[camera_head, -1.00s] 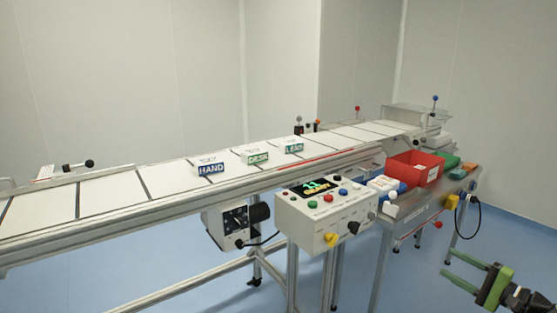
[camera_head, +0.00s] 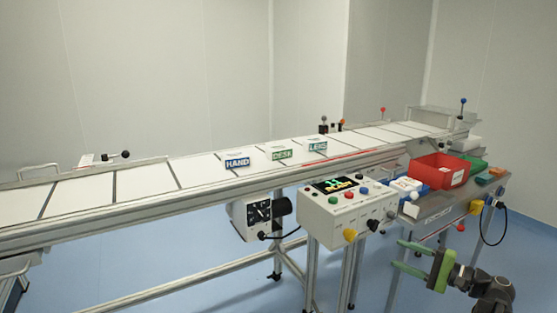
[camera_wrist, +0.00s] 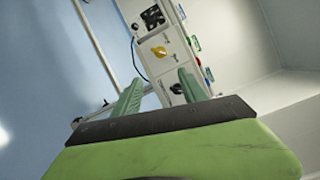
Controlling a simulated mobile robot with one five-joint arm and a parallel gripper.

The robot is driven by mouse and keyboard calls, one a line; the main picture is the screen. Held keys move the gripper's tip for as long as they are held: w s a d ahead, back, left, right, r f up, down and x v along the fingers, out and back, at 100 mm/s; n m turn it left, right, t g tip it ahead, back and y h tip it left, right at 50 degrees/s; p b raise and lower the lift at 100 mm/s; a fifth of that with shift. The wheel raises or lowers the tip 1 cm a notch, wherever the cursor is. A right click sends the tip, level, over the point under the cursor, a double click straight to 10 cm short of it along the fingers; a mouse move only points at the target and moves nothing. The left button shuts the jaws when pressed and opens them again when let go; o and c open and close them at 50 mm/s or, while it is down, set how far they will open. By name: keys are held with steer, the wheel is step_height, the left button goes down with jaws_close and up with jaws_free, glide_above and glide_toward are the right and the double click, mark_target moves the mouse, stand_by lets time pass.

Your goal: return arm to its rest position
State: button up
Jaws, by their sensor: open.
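My gripper (camera_head: 402,257) is at the lower right in the head view, in front of and below the right part of the control box. Its two green fingers are apart with nothing between them. In the wrist view my gripper (camera_wrist: 158,92) also shows open and empty, its fingers pointing toward the control box (camera_wrist: 170,50). The arm behind it is partly in view and bent at the lower right corner of the head view.
A long conveyor (camera_head: 150,185) carries boxes marked HAND (camera_head: 237,162), DESK (camera_head: 281,154) and LENS (camera_head: 318,146). The control box (camera_head: 347,215) hangs on its front. A side table (camera_head: 440,207) holds a red bin (camera_head: 432,178). Blue floor (camera_head: 140,270) is clear at the front left.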

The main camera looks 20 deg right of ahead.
steer(key=w+a+f+n+g+y, duration=0.1)
steer(key=w+a+f+n+g, duration=0.15)
steer(key=a, duration=0.85)
steer(key=w+a+f+n+g, duration=0.2)
steer(key=w+a+f+g, duration=0.2)
steer(key=a, duration=0.7)
steer(key=w+a+f+n+g+y, duration=0.1)
steer(key=w+a+f+n+g, duration=0.25)
steer(key=a, duration=0.75)
steer(key=s+a+f+n+g+h, duration=0.55)
steer(key=a+f+h, duration=0.25)
steer(key=a+f, duration=0.35)
steer(key=d+h+p, duration=0.3)
steer(key=d+h, duration=0.1)
steer(key=d, duration=0.4)
step_height(320, 180, up, 33)
steer(key=p, duration=3.2)
steer(key=shift+s+r+n+t, duration=0.2)
steer(key=shift+n+t, duration=0.15)
